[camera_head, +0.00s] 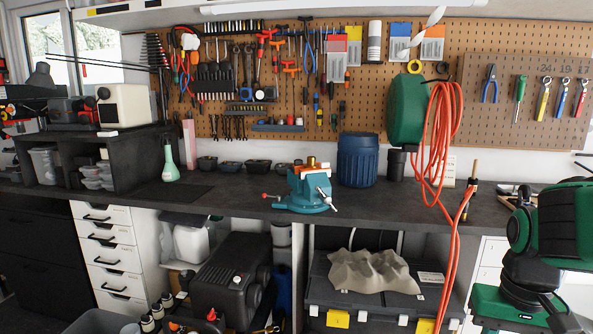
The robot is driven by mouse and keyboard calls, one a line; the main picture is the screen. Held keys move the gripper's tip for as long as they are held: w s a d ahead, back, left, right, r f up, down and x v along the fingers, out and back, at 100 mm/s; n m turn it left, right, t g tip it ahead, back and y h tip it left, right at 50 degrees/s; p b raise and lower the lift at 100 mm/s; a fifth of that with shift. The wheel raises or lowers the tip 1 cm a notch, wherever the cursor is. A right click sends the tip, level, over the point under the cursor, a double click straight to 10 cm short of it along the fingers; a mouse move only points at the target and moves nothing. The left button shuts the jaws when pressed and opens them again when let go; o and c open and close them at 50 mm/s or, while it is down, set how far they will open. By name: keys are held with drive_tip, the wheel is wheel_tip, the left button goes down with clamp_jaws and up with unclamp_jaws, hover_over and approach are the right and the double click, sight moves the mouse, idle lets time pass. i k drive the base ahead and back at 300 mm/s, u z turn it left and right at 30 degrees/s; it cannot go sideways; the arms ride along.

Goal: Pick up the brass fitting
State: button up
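A small brass-coloured piece (311,161) shows at the top of the teal bench vise (305,192), near the front edge of the dark worktop. It looks like the brass fitting, but it is too small to tell whether it rests on the jaws or is held between them. Green and black links of my arm (565,240) show at the right edge, well apart from the vise. My gripper is not visible.
A blue barrel (357,160) stands right of the vise, with a black cylinder (395,165) beside it. An orange hose (440,130) hangs from a green reel (407,110) over the front edge. Small dark bins (258,166) stand behind the vise. The worktop left of it is mostly clear.

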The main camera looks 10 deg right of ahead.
sight(310, 163)
drive_tip(key=u, duration=2.1)
drive_tip(key=k, duration=1.5)
drive_tip(key=z, duration=1.65)
drive_tip(key=i, duration=1.55)
drive_tip(key=u, duration=0.05)
